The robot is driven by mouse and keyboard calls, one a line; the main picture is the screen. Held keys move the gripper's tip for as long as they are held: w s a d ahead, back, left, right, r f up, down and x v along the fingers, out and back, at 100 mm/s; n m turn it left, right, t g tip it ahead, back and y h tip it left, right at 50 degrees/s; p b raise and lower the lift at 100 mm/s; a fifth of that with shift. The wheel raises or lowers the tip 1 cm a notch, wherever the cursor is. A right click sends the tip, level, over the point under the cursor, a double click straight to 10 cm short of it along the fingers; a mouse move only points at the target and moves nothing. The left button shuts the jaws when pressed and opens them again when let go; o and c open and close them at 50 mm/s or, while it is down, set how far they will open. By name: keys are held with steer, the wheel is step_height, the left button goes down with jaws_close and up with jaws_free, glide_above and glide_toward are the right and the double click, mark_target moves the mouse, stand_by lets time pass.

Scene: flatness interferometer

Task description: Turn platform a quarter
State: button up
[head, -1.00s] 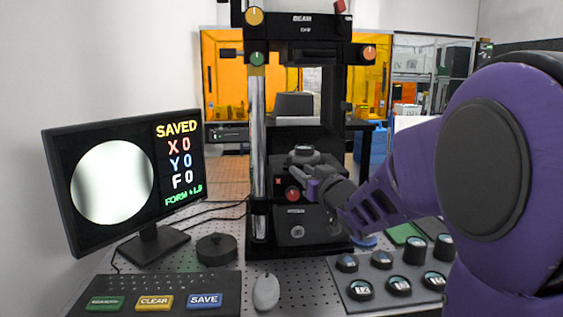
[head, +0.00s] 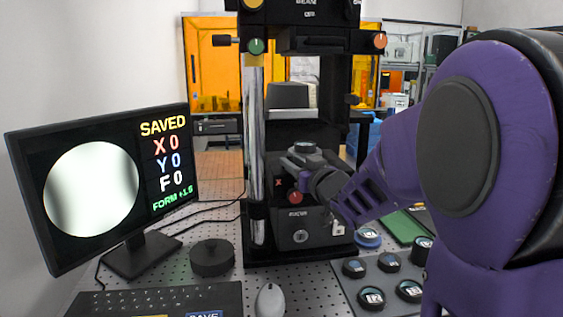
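The interferometer (head: 253,165) is a tall black frame with a bright metal column. Its platform (head: 303,158) is a dark stage low in the frame, with a round grey-topped piece (head: 305,147) on it. My gripper (head: 297,168) reaches in from the right, its fingers at the platform's front side. Whether they touch it, and whether they are open or shut, I cannot tell. A red knob (head: 294,198) sits just below the fingers. The monitor (head: 110,185) shows a bright disc with soft dark bands, "SAVED", X 0, Y 0, F 0 and a small green FORM reading.
A tray (head: 347,283) with several round lettered pieces lies at the lower right. A black round knob (head: 212,257), a mouse (head: 269,299) and a keyboard (head: 160,300) lie in front. A blue-rimmed disc (head: 367,238) sits right of the base. My purple arm covers the right side.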

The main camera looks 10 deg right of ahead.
jaws_close()
stand_by(1.4)
